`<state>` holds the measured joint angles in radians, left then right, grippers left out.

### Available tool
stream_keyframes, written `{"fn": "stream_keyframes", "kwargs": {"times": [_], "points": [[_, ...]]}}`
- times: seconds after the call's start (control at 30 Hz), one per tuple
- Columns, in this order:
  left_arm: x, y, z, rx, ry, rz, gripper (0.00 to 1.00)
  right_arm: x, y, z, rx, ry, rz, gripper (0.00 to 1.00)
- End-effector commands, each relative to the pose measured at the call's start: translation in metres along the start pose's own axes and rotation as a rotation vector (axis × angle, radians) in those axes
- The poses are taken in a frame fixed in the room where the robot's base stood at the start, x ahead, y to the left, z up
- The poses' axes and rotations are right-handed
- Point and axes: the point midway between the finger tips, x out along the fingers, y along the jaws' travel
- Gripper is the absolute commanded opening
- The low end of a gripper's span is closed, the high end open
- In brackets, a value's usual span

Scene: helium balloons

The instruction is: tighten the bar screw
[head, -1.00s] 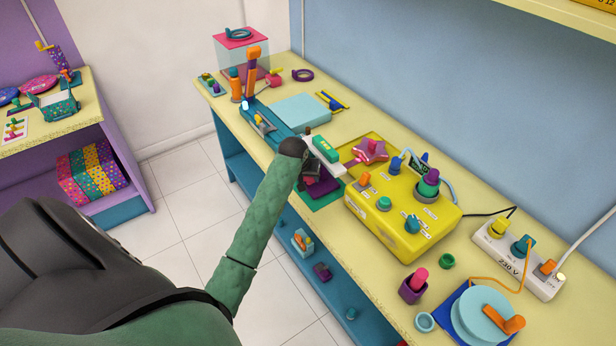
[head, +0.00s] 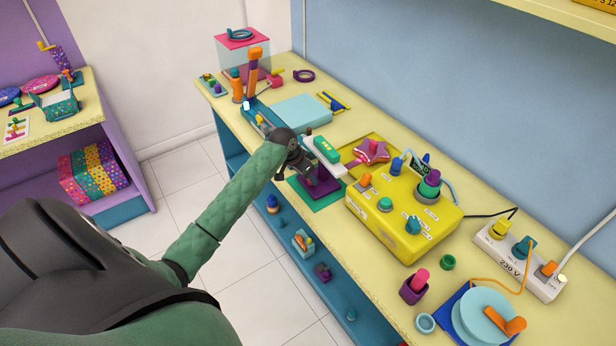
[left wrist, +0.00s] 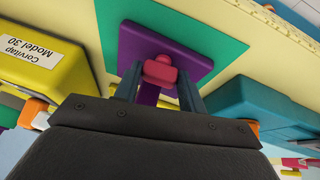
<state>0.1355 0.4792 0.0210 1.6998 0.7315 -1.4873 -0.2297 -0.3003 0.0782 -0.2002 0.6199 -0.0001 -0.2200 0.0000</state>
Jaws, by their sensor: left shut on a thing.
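My left gripper (head: 303,172) reaches down over a purple block on a green mat. In the left wrist view, the left gripper (left wrist: 159,88) is shut with its two fingers on either side of a red knob (left wrist: 160,72). The knob sits against the purple block (left wrist: 170,48), which lies on the green mat (left wrist: 225,57). In the head view the purple block (head: 326,181) and green mat (head: 325,198) are partly covered by my gripper. I cannot tell whether the knob is the bar screw. My right gripper is not in view.
A yellow box (head: 400,215) with knobs stands right of the gripper, with a pink star (head: 371,152) behind its left end. A teal device with an orange lever (head: 253,68) stands left. A white bar with a green piece (head: 326,150) lies close behind the gripper.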

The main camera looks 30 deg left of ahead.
Motion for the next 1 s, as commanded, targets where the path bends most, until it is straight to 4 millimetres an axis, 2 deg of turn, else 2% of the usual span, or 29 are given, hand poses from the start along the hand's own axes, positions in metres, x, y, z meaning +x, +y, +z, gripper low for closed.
{"fn": "stream_keyframes", "kwargs": {"times": [0.3, 0.77, 0.8, 0.9, 1.0], "points": [[-0.0002, -0.0012, -0.0006, 0.089, -0.015, 0.037, 0.18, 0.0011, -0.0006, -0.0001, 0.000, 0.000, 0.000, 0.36], [-0.0002, -0.0010, -0.0006, 0.101, -0.016, 0.042, 0.18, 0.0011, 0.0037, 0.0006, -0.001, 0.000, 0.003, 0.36], [-0.0002, -0.0010, -0.0007, 0.101, -0.016, 0.042, 0.46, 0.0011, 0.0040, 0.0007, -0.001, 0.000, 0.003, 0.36], [-0.0002, -0.0010, -0.0007, 0.101, -0.016, 0.042, 0.62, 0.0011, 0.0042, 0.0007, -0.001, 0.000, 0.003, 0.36], [-0.0001, -0.0010, -0.0007, 0.100, -0.016, 0.042, 0.62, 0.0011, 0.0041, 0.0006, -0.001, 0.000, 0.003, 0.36]]}}
